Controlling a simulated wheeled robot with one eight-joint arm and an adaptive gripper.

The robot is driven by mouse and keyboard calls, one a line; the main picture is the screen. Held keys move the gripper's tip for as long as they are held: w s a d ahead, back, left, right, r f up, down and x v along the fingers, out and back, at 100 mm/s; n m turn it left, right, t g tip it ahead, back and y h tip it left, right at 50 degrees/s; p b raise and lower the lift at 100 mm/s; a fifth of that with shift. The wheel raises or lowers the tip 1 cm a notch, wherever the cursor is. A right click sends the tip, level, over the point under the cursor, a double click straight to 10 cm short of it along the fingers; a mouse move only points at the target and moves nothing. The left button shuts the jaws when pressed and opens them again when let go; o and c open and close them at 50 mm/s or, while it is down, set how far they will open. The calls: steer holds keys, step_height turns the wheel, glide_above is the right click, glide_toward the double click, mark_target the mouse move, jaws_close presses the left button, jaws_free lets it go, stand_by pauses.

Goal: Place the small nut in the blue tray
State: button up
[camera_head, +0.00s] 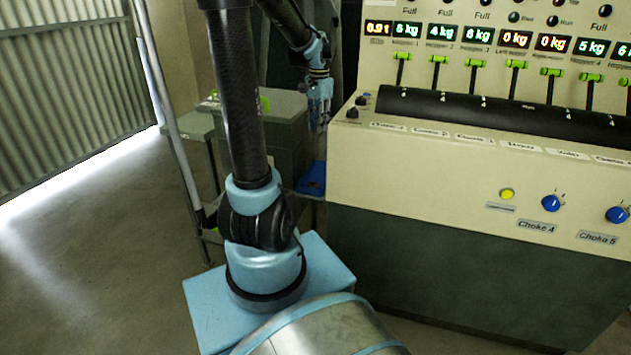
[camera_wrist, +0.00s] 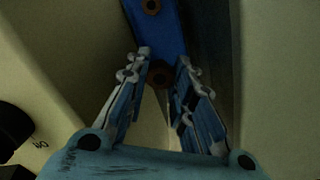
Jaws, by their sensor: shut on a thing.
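My gripper (camera_head: 319,108) hangs past the left end of the control console in the head view. In the wrist view my gripper (camera_wrist: 164,65) has its two fingers closed in on a small brown nut (camera_wrist: 161,77) between the tips. The blue tray (camera_head: 312,179) is below my gripper in the head view, partly hidden by the console. In the wrist view the blue tray (camera_wrist: 177,32) lies beyond the fingertips, and another brown nut (camera_wrist: 151,6) shows on it. The held nut is too small to make out in the head view.
The cream control console (camera_head: 430,165) with displays, levers and knobs stands close on the right. A grey-green cabinet (camera_head: 280,128) is behind my arm. A metal rail (camera_head: 168,110) and a side table (camera_head: 190,124) are on the left. Open floor (camera_head: 90,260) lies at front left.

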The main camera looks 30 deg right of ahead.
mark_target(318, 180)
step_height(318, 180, down, 20)
steer(key=shift+a+r, duration=0.1)
steer(key=shift+r, duration=0.05)
stand_by(0.8)
steer(key=o, duration=0.7)
step_height(318, 180, up, 12)
stand_by(0.7)
stand_by(0.4)
